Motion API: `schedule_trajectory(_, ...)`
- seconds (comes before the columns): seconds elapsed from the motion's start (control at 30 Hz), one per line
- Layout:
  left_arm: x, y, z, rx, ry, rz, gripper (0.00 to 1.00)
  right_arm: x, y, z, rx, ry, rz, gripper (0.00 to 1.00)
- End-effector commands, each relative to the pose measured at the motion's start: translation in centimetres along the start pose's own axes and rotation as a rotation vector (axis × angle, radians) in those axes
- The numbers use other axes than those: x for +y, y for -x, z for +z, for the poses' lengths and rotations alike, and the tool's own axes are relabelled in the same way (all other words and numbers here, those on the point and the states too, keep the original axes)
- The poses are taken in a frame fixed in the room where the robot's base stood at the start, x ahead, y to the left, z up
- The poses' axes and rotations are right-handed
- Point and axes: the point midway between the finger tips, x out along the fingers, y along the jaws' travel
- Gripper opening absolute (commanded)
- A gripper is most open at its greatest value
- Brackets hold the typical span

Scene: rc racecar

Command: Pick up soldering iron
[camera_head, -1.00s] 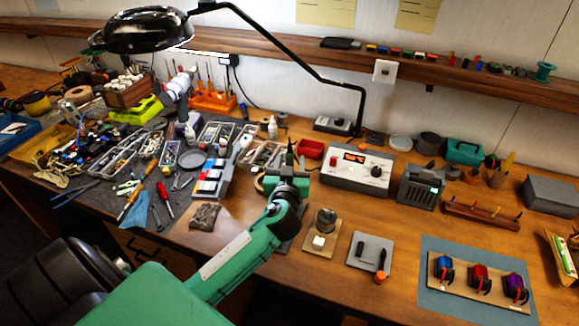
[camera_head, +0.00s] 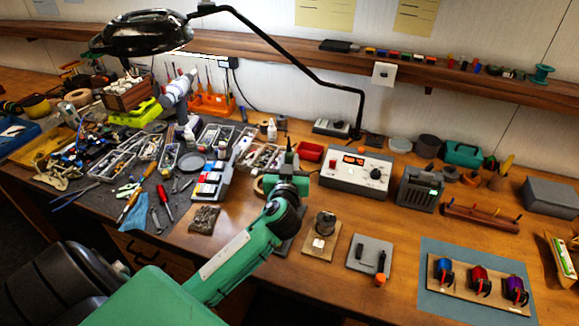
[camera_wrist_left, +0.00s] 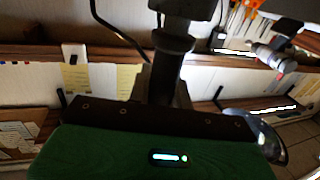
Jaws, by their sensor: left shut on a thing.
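My left gripper (camera_head: 288,182) is at the end of the green arm, over the middle of the bench, left of the white soldering station (camera_head: 357,172). It is shut on a slim dark upright thing, which I take to be the soldering iron (camera_head: 289,157); its upper end sticks up above the jaws. The lower part is hidden behind the gripper and wrist. In the left wrist view, a dark upright cylinder stands beyond the green gripper body; the jaws are too dark there to make out clearly. My right gripper is not in view.
Left lie trays of parts and tools, including a red screwdriver (camera_head: 165,201). A black lamp (camera_head: 140,32) arches over the bench. A red bin (camera_head: 311,152) stands behind the gripper. Right are a grey pad (camera_head: 370,253) and a blue mat (camera_head: 440,300) with motors.

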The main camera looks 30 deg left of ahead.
Motion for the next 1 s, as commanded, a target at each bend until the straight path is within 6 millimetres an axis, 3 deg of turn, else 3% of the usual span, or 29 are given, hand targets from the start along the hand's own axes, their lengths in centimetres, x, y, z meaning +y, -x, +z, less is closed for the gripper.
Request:
schedule_trajectory(0.27, 0.0, 0.0, -5.0, 0.006, 0.007, 0.002, 0.0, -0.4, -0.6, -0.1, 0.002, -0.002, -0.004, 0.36)
schedule_trajectory(0.7, 0.0, 0.0, -15.2, 0.007, 0.006, 0.001, 0.0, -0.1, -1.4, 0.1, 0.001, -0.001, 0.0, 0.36)
schedule_trajectory(1.0, 0.0, 0.0, -18.4, 0.003, 0.003, 0.0, 0.0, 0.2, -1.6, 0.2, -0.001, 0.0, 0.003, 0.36)
